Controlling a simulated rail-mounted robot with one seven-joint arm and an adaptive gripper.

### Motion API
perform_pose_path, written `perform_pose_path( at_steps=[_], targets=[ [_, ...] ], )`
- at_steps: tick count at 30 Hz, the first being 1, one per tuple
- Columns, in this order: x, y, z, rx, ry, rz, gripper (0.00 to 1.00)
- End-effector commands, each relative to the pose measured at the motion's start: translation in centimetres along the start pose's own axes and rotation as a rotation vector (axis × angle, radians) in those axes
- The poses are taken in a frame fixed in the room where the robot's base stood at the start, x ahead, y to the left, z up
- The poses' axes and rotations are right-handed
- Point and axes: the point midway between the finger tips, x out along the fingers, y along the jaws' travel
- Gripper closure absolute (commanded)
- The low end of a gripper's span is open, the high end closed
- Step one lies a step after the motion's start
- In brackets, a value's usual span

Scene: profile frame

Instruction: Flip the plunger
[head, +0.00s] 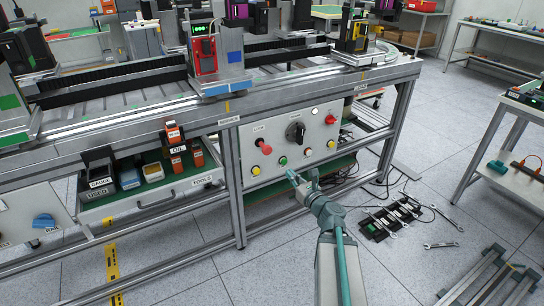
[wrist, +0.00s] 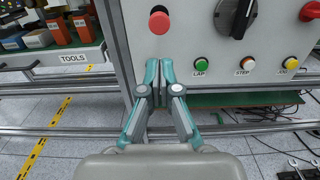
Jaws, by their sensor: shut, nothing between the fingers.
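No part that I can clearly name as the plunger shows in either view. My gripper (head: 302,178) is low in front of the white control panel (head: 266,132). Its teal fingers are shut and empty in the wrist view (wrist: 160,72), below the red mushroom button (wrist: 159,22). The panel also bears a black rotary knob (head: 295,131), which is cut off by the top edge in the wrist view (wrist: 238,16). Green (wrist: 200,64), white (wrist: 247,63) and yellow (wrist: 290,64) buttons sit in a row to the right of my fingers.
A tray marked TOOLS (head: 136,197) with small bins is left of the panel. The frame's upright post (head: 232,180) stands between them. A side table (head: 515,110) stands at right.

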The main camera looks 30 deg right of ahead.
Motion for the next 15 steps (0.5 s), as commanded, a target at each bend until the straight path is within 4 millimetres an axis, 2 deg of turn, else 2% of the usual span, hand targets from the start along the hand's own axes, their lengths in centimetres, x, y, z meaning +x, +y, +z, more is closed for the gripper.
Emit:
perform_pose_path(
  at_steps=[8, 15],
  targets=[
    [0.9, 0.0, -0.2, -0.003, 0.0, 0.002, 1.0],
    [4.7, -0.1, -0.1, -0.003, -0.001, 0.003, 1.0]
  ],
)
